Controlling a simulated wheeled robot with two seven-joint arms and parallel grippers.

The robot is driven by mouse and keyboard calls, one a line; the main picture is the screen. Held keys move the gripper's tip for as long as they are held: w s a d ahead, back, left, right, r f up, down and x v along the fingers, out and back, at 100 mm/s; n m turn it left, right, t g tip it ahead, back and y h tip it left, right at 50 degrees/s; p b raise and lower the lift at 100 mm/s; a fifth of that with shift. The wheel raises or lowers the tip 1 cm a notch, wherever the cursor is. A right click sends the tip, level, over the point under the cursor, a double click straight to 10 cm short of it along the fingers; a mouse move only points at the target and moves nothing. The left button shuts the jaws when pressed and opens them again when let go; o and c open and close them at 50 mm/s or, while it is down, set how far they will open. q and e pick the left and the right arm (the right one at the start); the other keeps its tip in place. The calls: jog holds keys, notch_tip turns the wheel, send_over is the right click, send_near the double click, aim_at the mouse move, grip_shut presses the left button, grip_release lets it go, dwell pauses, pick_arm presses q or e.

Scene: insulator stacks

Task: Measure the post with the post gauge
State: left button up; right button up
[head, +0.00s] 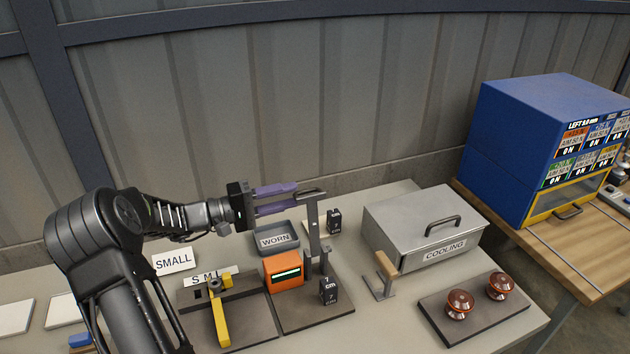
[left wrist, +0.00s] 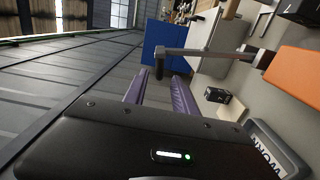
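A grey upright (head: 314,228) with a short bar across its top stands behind an orange box (head: 284,270) with a lit display. A yellow lever gauge (head: 220,318) lies by a plate marked S M L (head: 207,277). I cannot tell which is the post gauge, or which piece is the post. My left gripper (head: 298,196) has its purple fingers apart at the left end of the bar. My right gripper is not in view.
A WORN tray (head: 275,228) sits below the left gripper. A SMALL card (head: 173,262) stands left. Black 7 cm blocks (head: 328,290), a wooden-handled stand (head: 386,265), a metal COOLING box (head: 425,225) and brown insulators (head: 459,304) stand rightward. A blue cabinet (head: 530,140) is far right.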

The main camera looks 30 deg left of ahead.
aim_at(314, 191)
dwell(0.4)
pick_arm(q)
jog(key=p+x, duration=0.1)
jog(key=x, duration=0.6)
jog(key=shift+w+d, duration=0.25)
jog(key=shift+w, duration=0.1)
jog(key=shift+c, duration=0.5)
jog(key=c, duration=0.6)
grip_shut()
jog(key=shift+s+f, duration=0.1)
jog(key=shift+f, duration=0.05)
